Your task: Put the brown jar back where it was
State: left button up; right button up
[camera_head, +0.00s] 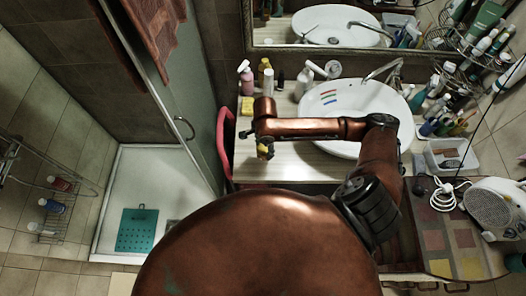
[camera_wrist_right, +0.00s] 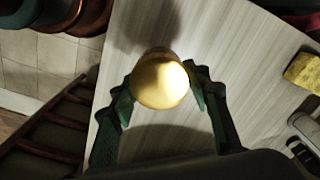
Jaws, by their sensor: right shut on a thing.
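The jar (camera_wrist_right: 160,82) shows in the right wrist view as a round gold top with a little brown below its upper edge. It sits between the two dark green fingers of my right gripper (camera_wrist_right: 159,87), which is shut on it. In the head view the gripper (camera_head: 265,151) is small and dark over the left front part of the pale counter, with a bit of the yellow top (camera_head: 262,148) showing. The jar's body is mostly hidden. I cannot tell whether its base touches the counter. My left gripper is not in view.
The wood-grain counter (camera_head: 305,169) has free room around the jar. The white basin (camera_head: 345,100) is to the right. A pink-red rounded object (camera_head: 224,140) borders the counter's left edge.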

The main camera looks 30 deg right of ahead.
aim_at(263, 151)
jog(key=shift+w+d+f, duration=0.15)
jog(key=shift+w+f, duration=0.8)
jog(key=shift+f, duration=1.7)
jog(key=o, duration=1.3)
jog(key=shift+f, duration=0.1)
jog(key=shift+c, duration=0.2)
notch_tip(263, 151, up, 12)
jog(key=shift+r, duration=0.15)
